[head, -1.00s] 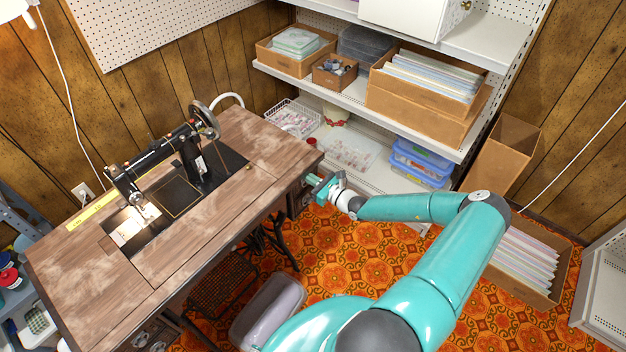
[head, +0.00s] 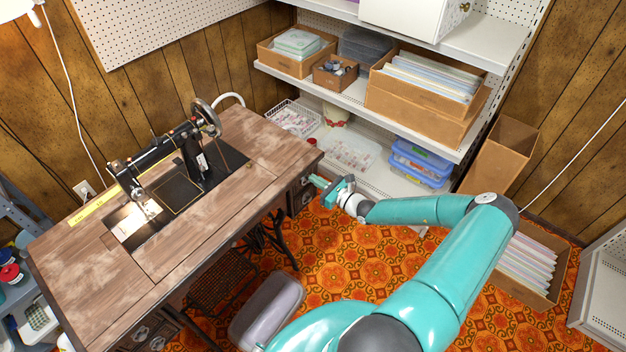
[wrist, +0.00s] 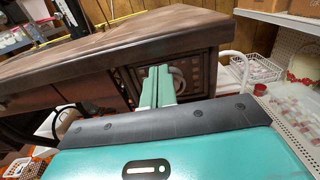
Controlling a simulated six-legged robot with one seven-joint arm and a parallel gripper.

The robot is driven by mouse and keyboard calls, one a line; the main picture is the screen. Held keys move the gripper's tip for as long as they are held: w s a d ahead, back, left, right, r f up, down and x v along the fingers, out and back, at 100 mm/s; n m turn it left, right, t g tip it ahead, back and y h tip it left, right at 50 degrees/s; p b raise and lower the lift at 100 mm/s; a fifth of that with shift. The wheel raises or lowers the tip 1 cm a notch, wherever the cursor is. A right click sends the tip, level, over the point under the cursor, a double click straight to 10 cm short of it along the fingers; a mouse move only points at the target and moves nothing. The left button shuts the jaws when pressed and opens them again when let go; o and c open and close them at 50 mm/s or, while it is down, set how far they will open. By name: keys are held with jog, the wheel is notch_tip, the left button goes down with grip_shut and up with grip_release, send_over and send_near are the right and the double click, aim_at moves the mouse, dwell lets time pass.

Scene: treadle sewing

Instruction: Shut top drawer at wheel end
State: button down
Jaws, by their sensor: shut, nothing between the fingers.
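The sewing table (head: 215,205) stands at the left with the black sewing machine (head: 165,165) on top. Its handwheel (head: 207,115) is at the far end. The top drawer at the wheel end (head: 305,181) is under the tabletop's right corner, and its front looks about level with the frame. In the wrist view the carved drawer front (wrist: 203,70) has a ring pull, partly behind my fingers. My gripper (head: 318,181) is shut and empty, its fingers pointing at that drawer front. In the wrist view the fingertips (wrist: 158,72) overlap the drawer front; I cannot tell whether they touch.
White shelving (head: 355,92) with boxes stands behind. Another drawer stack (head: 150,332) is at the near end.

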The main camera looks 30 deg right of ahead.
jog(key=v, duration=1)
jog(key=s+a+r+n+g+y, duration=0.1)
jog(key=s+a+r+n+g, duration=0.1)
jog(key=a+r+n+g, duration=0.65)
jog(key=s+a+r+n+g+y, duration=0.1)
jog(key=s+a+r+n+g, duration=0.1)
jog(key=a+r+n+g, duration=0.6)
jog(key=s+a+r+n+t+h, duration=0.1)
jog(key=s+a+r+n+h, duration=0.1)
jog(key=s+r+n, duration=0.3)
jog(key=s+a+r+n+t+h, duration=0.2)
jog(key=s+a+r+n, duration=0.3)
jog(key=r, duration=0.7)
jog(key=s+a+r+n+t+h, duration=0.2)
jog(key=s+a+r+n+h, duration=0.1)
jog(key=r, duration=0.5)
jog(key=shift+s+a+n+h, duration=0.2)
jog(key=shift+s+n+h, duration=0.4)
jog(key=shift+s+n, duration=0.65)
